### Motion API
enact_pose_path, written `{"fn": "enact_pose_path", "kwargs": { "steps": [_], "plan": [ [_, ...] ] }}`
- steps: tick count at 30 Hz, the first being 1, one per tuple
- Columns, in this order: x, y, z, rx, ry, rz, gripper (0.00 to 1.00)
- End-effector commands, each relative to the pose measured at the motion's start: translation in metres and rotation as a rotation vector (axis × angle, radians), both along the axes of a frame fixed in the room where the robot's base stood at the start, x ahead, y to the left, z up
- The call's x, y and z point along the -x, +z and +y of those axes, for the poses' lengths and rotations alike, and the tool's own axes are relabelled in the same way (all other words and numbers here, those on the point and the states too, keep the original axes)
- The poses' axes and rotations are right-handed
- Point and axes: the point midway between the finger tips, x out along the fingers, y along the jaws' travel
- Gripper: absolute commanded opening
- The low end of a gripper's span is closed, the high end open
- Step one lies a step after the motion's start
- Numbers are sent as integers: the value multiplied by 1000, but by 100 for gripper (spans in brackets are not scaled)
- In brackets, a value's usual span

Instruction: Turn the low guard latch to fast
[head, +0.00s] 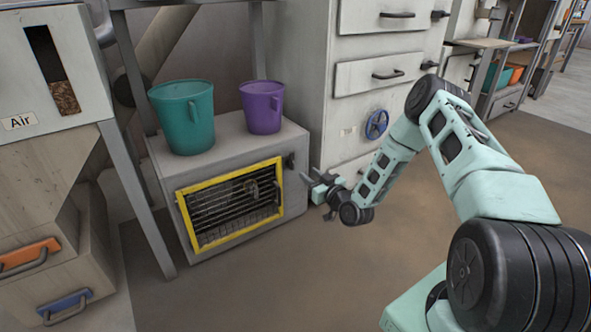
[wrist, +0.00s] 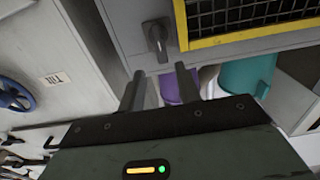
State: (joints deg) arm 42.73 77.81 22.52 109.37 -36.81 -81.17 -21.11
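The low guard is a wire grille in a yellow frame (head: 183,215) on the front of a low grey machine. Its dark latch (head: 290,161) sits on the grey front just right of the frame, near the upper corner. In the wrist view the latch (wrist: 156,38) is a dark knob with a short lever, beside the yellow frame (wrist: 230,35). My gripper (head: 310,186) is to the right of the latch and slightly lower in the head view. In the wrist view its two fingers (wrist: 160,86) are apart with nothing between them, and the latch is beyond their tips, apparently untouched.
A teal bucket (head: 184,118) and a purple bucket (head: 262,107) stand on the machine. A drawer cabinet (head: 350,110) with a blue handwheel (head: 377,124) stands close behind my gripper. A table leg (head: 137,200) is at the left. The brown floor in front is clear.

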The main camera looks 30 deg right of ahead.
Motion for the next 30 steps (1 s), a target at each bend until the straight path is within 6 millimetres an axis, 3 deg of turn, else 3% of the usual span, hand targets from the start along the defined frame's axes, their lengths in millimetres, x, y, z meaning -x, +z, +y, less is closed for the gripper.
{"fn": "enact_pose_path", "kwargs": {
  "steps": [6,12,18,27,30],
  "plan": [
    [-46,-4,2,2,1,-3,34],
    [-77,-3,3,0,1,-1,34],
    [-91,-1,3,0,0,0,34],
    [-92,0,4,-1,0,1,34],
    [-92,0,4,-1,0,1,6]
  ]
}}
